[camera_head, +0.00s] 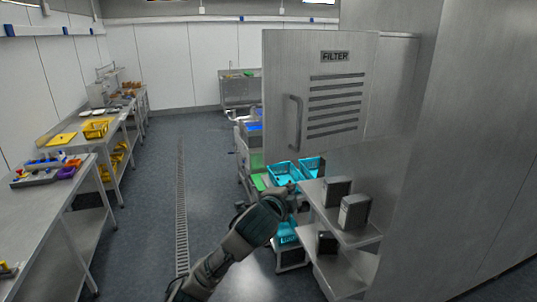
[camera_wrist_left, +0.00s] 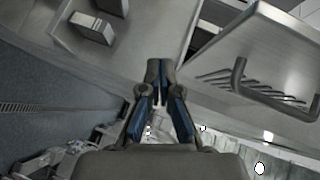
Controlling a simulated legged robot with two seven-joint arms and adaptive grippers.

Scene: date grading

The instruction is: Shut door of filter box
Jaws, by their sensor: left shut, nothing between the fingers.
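The filter box door (camera_head: 335,60) is a grey metal panel with a FILTER label, dark slots and a bar handle (camera_head: 296,122) near its left edge. It stands out in front of the box side (camera_head: 392,85); how wide it is open I cannot tell. In the left wrist view the door (camera_wrist_left: 262,45) is at the upper right, with its handle (camera_wrist_left: 238,75) sticking out. My left gripper (camera_head: 292,190) is below the door, near the shelf. In the left wrist view the gripper (camera_wrist_left: 158,75) is shut and empty, left of the handle. My right gripper is out of view.
A metal shelf unit (camera_head: 352,240) with several grey boxes stands below the door. Blue crates (camera_head: 284,173) are on a cart behind my left arm. Steel tables (camera_head: 60,203) with trays line the left side. The floor (camera_head: 150,190) between is clear.

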